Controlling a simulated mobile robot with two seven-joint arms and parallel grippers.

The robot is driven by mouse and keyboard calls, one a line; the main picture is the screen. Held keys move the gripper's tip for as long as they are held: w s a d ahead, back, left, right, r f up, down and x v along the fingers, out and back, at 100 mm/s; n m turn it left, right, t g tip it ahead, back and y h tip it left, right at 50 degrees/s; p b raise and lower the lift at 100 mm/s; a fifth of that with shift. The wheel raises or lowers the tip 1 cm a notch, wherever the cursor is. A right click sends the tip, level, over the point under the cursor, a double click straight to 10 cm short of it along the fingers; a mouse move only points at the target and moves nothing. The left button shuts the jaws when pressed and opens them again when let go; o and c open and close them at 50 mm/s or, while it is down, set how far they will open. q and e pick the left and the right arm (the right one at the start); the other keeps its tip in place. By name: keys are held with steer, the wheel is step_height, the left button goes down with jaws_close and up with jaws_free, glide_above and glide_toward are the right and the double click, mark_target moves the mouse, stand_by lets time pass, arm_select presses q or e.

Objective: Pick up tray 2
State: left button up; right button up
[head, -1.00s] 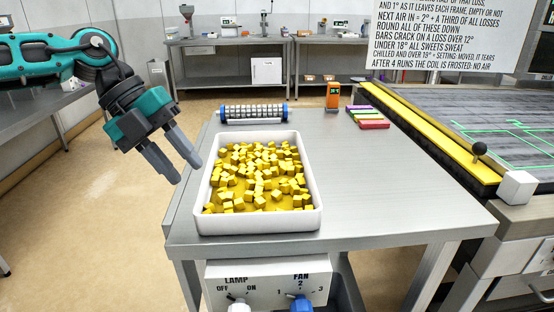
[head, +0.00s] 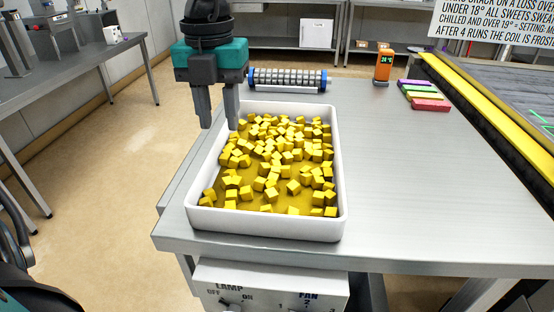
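A white tray (head: 270,224) filled with loose yellow cubes (head: 268,184) stands on the steel table. No number shows on it. My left gripper (head: 219,122) points down at the tray's far left corner. Its two fingers are apart, one outside the left wall and one close to the rim. I cannot tell whether either finger touches the tray. My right gripper is not in view.
A ribbed roller with blue ends (head: 288,80) lies behind the tray. An orange device with a display (head: 384,66) and a stack of coloured bars (head: 424,95) stand at the back right. The steel table (head: 420,180) is clear right of the tray. A control panel (head: 270,286) hangs in front.

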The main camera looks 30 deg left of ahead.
mark_target(218, 138)
arm_select(q)
steer(key=f, duration=0.4)
steer(key=shift+s+a+f, duration=0.15)
steer(key=shift+s+a, duration=0.15)
steer(key=shift+s, duration=0.05)
steer(key=shift+f, duration=0.55)
steer(key=shift+c, duration=0.5)
jaws_close()
steer(key=shift+w+r, duration=0.1)
steer(key=shift+r, duration=0.05)
